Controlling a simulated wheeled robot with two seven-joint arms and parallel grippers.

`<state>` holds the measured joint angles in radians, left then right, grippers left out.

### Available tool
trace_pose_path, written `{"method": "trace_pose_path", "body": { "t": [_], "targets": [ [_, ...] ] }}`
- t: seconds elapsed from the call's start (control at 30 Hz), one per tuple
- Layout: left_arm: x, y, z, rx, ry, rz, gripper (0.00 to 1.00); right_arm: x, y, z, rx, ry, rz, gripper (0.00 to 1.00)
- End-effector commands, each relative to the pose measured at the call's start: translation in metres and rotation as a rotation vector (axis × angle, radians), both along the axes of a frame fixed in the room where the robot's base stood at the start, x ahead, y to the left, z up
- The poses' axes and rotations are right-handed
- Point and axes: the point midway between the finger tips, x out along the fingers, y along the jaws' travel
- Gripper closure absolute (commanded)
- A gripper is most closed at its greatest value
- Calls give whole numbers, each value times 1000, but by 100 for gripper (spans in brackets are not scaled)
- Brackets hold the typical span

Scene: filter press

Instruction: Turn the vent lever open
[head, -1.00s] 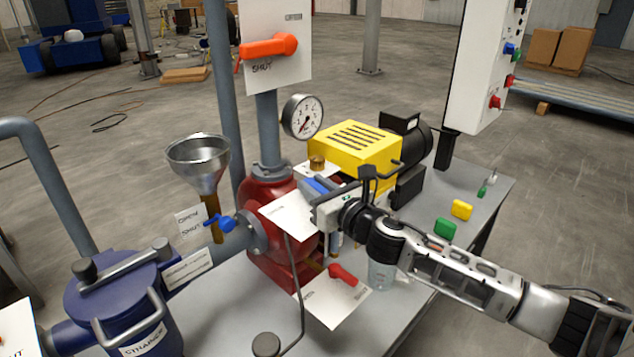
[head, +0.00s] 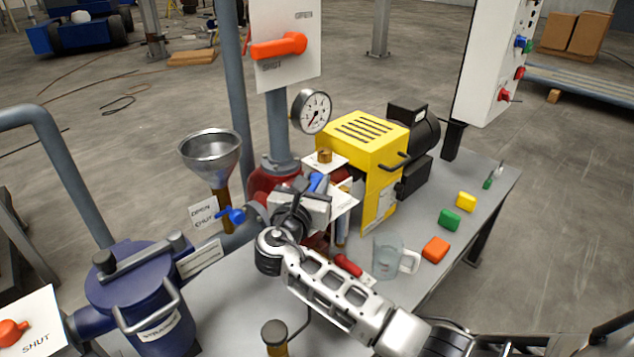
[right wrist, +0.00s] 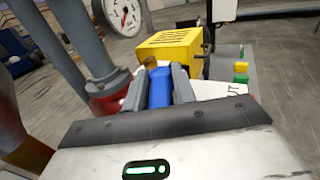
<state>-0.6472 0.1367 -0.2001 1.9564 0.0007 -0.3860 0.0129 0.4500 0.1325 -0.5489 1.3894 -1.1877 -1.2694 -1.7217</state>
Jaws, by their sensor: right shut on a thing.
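My right gripper (head: 306,196) is shut on a blue lever (head: 317,183) above the red pump body (head: 268,180). In the right wrist view the blue lever (right wrist: 160,88) lies between the two grey fingers (right wrist: 160,92) and points away from the palm. A white plate (head: 345,203) sits behind the lever, partly covered by the gripper. Its lettering is mostly hidden, so I cannot read the lever's position from it. My left gripper is not in view.
An orange lever (head: 279,46) is on an upper plate, with a gauge (head: 311,111) below it. A funnel (head: 211,155) and small blue lever (head: 232,215) stand left. A red lever (head: 352,268) and clear jug (head: 388,257) are close to my right forearm.

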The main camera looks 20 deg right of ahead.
Motion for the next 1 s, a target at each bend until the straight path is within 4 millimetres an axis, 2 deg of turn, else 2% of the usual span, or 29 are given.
{"method": "trace_pose_path", "body": {
  "t": [0.2,0.5,1.0],
  "targets": [
    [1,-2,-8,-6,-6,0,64,5,5,-2,2,-2,-194,96],
    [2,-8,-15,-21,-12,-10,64,8,6,-2,0,-2,-391,96],
    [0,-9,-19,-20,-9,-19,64,10,5,0,0,-2,-498,96]
  ]
}}
